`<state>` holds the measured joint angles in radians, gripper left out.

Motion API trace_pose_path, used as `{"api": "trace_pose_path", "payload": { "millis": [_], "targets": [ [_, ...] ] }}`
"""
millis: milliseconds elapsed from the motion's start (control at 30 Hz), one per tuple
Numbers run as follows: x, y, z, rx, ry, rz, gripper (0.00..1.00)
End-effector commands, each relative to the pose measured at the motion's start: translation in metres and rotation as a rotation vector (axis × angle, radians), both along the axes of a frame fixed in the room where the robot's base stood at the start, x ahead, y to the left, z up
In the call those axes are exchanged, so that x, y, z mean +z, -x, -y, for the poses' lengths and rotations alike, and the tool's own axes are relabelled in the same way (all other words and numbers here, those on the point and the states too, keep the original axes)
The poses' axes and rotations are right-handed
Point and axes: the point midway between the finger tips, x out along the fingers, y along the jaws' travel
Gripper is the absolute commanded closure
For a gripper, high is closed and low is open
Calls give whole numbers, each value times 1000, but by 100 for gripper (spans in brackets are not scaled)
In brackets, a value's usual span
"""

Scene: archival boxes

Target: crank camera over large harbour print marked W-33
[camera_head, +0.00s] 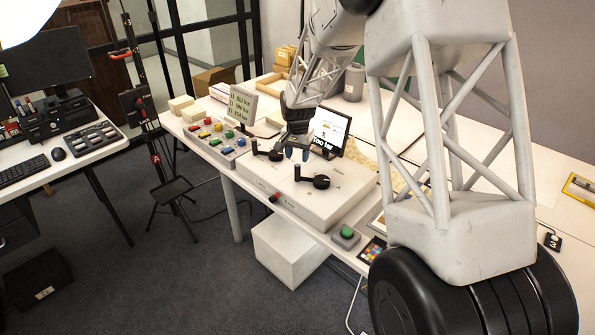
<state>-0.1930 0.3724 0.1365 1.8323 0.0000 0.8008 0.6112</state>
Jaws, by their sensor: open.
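A pale control box (338,207) on the long table carries two black cranks. My gripper (297,154) points down above the box between the cranks, close to the left one. A beige map-like print (362,154) lies to the right, partly hidden by my arm. No W-33 mark is readable.
A green push button (347,232) and a colour chart (373,249) sit near the front edge. A panel of coloured knobs (215,137) and a text sign (243,103) stand left. A number 3 tag (552,241) lies at right. A white box (288,250) stands below.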

Motion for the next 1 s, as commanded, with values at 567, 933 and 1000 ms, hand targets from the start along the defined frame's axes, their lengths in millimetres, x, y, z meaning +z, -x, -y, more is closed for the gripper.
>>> {"api": "trace_pose_path", "payload": {
  "millis": [567,933,1000],
  "targets": [
    [-61,0,0,0,0,0,50],
    [-72,0,0,0,0,0,50],
    [-72,0,0,0,0,0,50]
  ]
}}
